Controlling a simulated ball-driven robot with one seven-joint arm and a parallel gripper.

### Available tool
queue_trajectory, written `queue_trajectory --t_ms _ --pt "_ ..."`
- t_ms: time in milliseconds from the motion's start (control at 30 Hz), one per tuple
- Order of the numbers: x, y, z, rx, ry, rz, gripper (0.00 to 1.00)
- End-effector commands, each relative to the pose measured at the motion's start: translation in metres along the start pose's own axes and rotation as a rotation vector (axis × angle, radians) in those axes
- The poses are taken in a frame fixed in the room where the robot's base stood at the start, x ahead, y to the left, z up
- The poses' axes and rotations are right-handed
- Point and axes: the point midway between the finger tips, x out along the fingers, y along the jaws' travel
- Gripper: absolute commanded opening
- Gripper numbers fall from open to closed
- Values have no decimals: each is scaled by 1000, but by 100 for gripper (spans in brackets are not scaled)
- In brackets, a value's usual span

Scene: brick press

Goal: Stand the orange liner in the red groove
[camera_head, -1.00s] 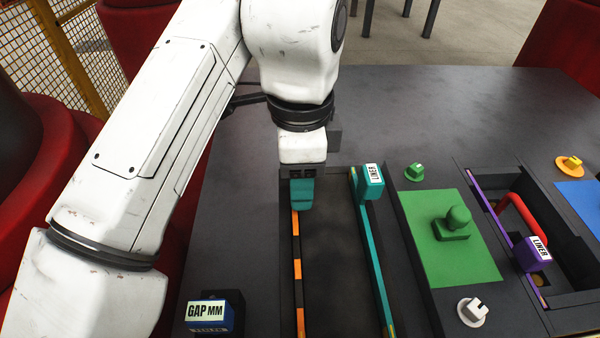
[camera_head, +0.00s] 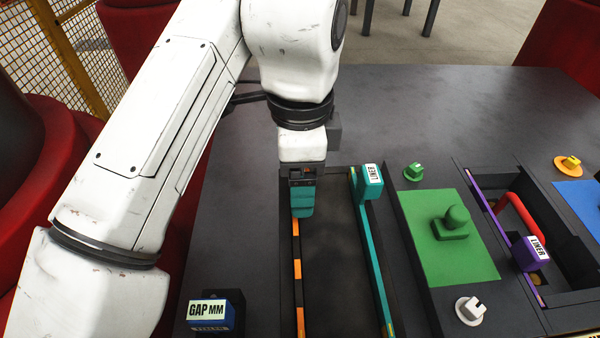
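My gripper (camera_head: 302,210) points down at the far left corner of the dark recessed bed, and its teal end hides what is under it. A broken orange strip (camera_head: 297,268) runs from below it along the bed's left edge, with dark stretches between. I cannot tell whether this is the orange liner or a marking. A small orange spot shows in the gripper's housing. Whether the fingers are closed on anything is unclear. I cannot make out a red groove. A curved red bar (camera_head: 522,213) shows in the right-hand opening.
A teal liner (camera_head: 376,250) stands along the bed's right edge. A green plate with a knob (camera_head: 455,258) lies beside it. A purple liner (camera_head: 530,253) borders the right opening. A gap gauge box (camera_head: 210,315) stands at front left. The back of the table (camera_head: 430,105) is clear.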

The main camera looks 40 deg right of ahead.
Motion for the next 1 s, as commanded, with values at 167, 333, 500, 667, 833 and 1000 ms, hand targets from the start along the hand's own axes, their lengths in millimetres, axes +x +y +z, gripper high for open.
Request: queue_trajectory --t_ms 167,333,500,667,833,1000 --pt "-20 0 0 0 0 0 77" --pt "-43 0 0 0 0 0 77" --pt "-66 0 0 0 0 0 77" --pt "-88 0 0 0 0 0 77" --pt "-102 0 0 0 0 0 77" --pt "-112 0 0 0 0 0 77"
